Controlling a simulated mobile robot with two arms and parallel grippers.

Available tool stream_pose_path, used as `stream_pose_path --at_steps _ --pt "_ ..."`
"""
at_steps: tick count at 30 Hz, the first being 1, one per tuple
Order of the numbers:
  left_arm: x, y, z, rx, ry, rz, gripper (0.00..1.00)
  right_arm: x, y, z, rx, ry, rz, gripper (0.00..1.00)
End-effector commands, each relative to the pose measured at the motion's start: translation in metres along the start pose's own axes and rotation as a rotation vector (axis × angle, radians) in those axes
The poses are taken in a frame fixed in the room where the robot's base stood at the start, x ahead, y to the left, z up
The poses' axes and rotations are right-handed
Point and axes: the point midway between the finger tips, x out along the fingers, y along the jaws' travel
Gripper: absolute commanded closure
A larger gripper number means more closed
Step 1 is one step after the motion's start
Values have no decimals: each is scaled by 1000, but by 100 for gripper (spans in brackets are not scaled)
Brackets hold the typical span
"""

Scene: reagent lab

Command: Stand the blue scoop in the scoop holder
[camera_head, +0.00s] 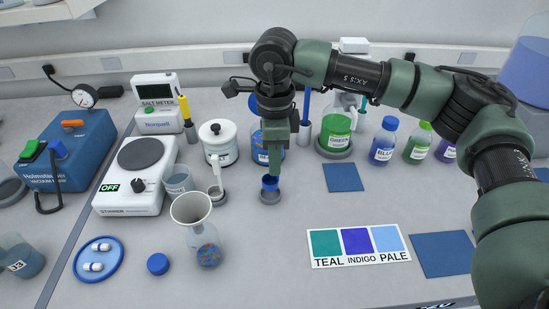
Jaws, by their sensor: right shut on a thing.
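The blue scoop (270,184) is in my right gripper (273,166), which points straight down with its fingers shut on it. Only a small blue part shows below the fingertips; the rest is hidden by the gripper. Directly under it is a small round grey holder (270,198) on the bench. The blue part is at the holder's mouth; I cannot tell whether it touches the holder or sits inside it. My left gripper is not in view.
A similar grey holder (217,198) with a white scoop stands to the left. A funnel (191,207) on a flask is in front of it. Reagent bottles (384,141) stand behind right. A colour card (356,245) lies front right. Bench in front of the holder is clear.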

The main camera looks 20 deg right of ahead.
Motion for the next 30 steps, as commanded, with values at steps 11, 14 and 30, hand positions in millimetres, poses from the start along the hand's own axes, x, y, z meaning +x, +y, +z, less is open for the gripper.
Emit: stream_pose_path --at_steps 11,14,30 --pt "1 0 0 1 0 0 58 1 0 0 0 0 0 100" --pt "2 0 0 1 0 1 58 3 0 0 0 0 0 100" --pt "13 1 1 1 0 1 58 14 0 0 0 0 0 100"
